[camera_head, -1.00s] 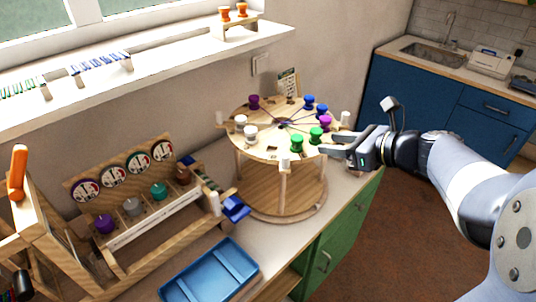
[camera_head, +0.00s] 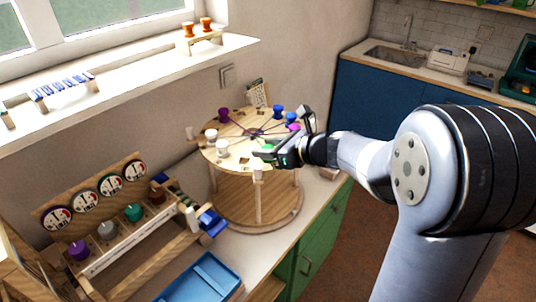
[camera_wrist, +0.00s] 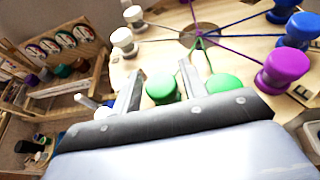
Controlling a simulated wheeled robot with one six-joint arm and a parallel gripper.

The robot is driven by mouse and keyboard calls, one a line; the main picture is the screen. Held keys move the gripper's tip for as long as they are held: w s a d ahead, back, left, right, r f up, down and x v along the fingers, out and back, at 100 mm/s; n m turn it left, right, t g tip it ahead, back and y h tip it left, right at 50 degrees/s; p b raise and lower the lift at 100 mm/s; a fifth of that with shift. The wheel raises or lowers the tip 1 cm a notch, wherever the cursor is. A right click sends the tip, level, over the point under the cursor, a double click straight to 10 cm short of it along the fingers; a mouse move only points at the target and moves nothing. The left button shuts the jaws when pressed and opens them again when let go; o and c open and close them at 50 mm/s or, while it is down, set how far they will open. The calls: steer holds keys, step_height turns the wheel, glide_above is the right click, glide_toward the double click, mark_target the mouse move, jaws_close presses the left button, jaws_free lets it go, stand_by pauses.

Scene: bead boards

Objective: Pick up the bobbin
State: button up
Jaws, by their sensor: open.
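Several bobbins stand on the round wooden braiding table (camera_head: 238,165). A green bobbin (camera_wrist: 161,88) stands between the two open fingers of my gripper (camera_wrist: 160,84) in the wrist view. I cannot tell whether the fingers touch it. A second green bobbin (camera_wrist: 224,84) stands just right of the right finger, its lower part hidden by my gripper. In the head view my gripper (camera_head: 268,152) is over the right front of the round top and covers most of the green bobbins. The purple bobbin (camera_wrist: 283,69) and blue bobbin (camera_wrist: 297,30) are farther right. White bobbins (camera_wrist: 123,41) are at left.
A wooden rack (camera_head: 100,235) with several spools and round discs stands at left. A blue tray (camera_head: 204,280) lies in front on the counter. Threads (camera_wrist: 237,36) run from the bobbins to the table's centre. A wall and window are behind.

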steer(key=shift+c, duration=0.4)
steer(key=c, duration=0.7)
steer(key=shift+o, duration=0.2)
